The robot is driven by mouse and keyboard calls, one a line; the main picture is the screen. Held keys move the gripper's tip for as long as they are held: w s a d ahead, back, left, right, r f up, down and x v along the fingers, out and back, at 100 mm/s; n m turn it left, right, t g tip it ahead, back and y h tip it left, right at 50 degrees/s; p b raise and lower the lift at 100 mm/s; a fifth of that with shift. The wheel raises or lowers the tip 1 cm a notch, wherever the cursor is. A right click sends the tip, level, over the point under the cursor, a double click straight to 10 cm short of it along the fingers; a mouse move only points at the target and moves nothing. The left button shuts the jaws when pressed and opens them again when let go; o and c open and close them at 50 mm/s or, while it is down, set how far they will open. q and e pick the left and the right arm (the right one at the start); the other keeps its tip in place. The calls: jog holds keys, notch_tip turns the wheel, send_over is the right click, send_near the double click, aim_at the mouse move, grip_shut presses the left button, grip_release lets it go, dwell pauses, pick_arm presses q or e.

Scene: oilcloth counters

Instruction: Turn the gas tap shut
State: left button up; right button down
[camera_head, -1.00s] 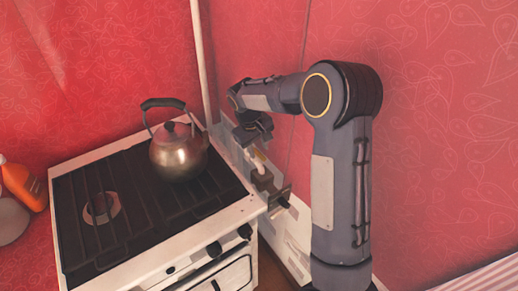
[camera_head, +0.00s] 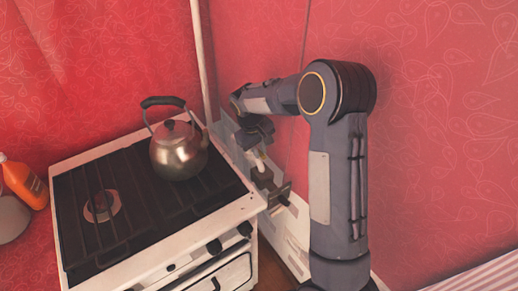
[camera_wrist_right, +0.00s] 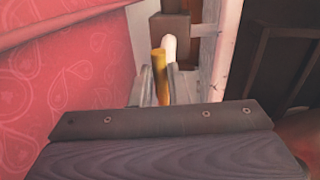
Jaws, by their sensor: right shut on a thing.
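The gas tap (camera_head: 264,179) is low in the gap between the stove's right side and the red wall, partly hidden by my arm. In the right wrist view its yellow lever (camera_wrist_right: 161,77) stands between the two fingers. My right gripper (camera_head: 258,153) reaches down to the tap from above. In the right wrist view the right gripper (camera_wrist_right: 162,88) is shut on the yellow lever. A brown block (camera_wrist_right: 170,27) shows beyond the lever. My left gripper is not in view.
The white stove (camera_head: 160,258) stands close on the left, with a metal kettle (camera_head: 180,157) on its dark top. A pale pipe (camera_head: 201,60) runs up the wall behind. The red wall (camera_head: 440,130) is close on the right. An orange bottle (camera_head: 24,184) is at far left.

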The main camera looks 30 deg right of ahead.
jog(key=shift+a, duration=0.1)
jog(key=a+m, duration=0.1)
jog(key=m, duration=0.2)
jog(key=shift+w+a+g, duration=0.2)
jog(key=shift+a+g, duration=0.1)
jog(key=shift+a, duration=0.05)
jog(key=shift+w+a+r+m+g+y+p, duration=0.1)
jog(key=shift+w+a+m+g+y+p, duration=0.4)
jog(key=shift+m, duration=1.45)
jog(key=shift+w+a+f+m+g+h+p, duration=0.15)
jog(key=shift+w+a+m, duration=0.75)
jog(key=shift+m, duration=1.1)
jog(key=shift+w+a+r+m+g+y+p, duration=0.15)
jog(key=shift+w+a+m+y+p, duration=0.4)
jog(key=shift+m, duration=1.4)
jog(key=shift+w, duration=0.25)
jog(key=c, duration=1.4)
grip_release()
jog(key=shift+a, duration=0.1)
